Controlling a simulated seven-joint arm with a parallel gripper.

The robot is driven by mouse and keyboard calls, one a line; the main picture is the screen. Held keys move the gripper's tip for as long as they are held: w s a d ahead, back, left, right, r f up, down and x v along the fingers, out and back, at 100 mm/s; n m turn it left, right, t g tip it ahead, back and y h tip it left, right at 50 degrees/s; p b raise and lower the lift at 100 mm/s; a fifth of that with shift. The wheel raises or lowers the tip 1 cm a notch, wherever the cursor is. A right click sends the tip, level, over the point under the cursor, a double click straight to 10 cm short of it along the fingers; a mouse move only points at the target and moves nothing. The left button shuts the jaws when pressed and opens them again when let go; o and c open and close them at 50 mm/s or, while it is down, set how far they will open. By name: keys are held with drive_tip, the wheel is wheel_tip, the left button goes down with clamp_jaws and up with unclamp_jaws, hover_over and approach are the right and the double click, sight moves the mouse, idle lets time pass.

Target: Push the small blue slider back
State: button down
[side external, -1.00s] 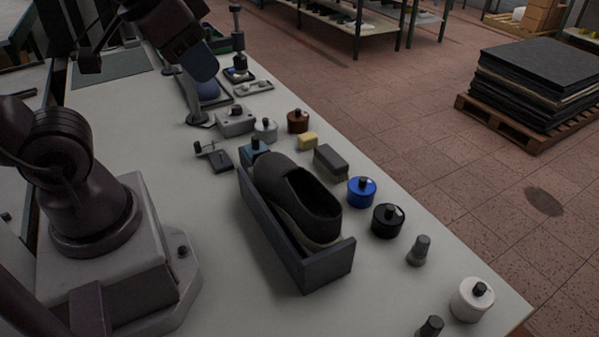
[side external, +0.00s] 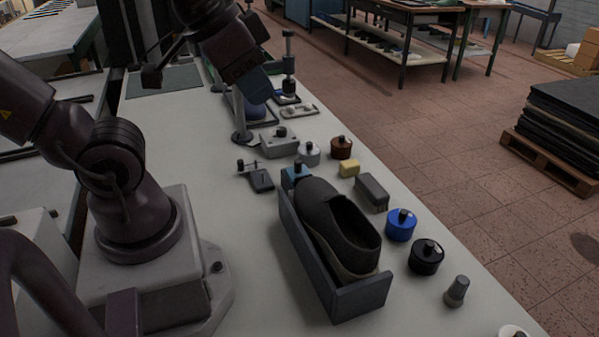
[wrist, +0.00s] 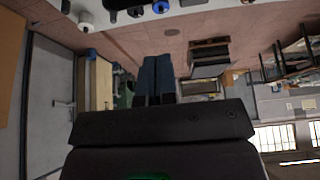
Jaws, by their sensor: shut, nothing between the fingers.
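The small blue slider (side external: 293,177), a blue block with a dark knob on top, sits at the far end of a long dark grey tray (side external: 345,300). A dark grey shoe (side external: 338,225) lies in the tray, its toe next to the slider. My gripper (side external: 257,92) is raised above the far part of the bench, up and to the left of the slider and apart from it. In the wrist view its blue-grey fingers (wrist: 156,75) are together and empty. I cannot make out the slider in the wrist view.
Right of the tray stand a blue pot (side external: 400,226), a black pot (side external: 426,258), a dark block (side external: 371,192) and a yellow block (side external: 349,169). A grey box (side external: 279,143) and a small dark clamp (side external: 258,178) stand beyond.

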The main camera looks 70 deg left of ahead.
idle(0.3)
drive_tip(key=c, duration=1.6)
unclamp_jaws()
drive_tip(key=shift+o, duration=1.4)
drive_tip(key=shift+w+a+f, duration=0.1)
drive_tip(key=shift+a+f, duration=0.15)
drive_tip(key=shift+f, duration=0.05)
drive_tip(key=n+g, duration=0.6)
drive_tip(key=n, duration=0.8)
hover_over(298, 160)
wheel_tip(298, 160, down, 14)
wheel_tip(298, 160, down, 13)
drive_tip(key=shift+r, duration=0.15)
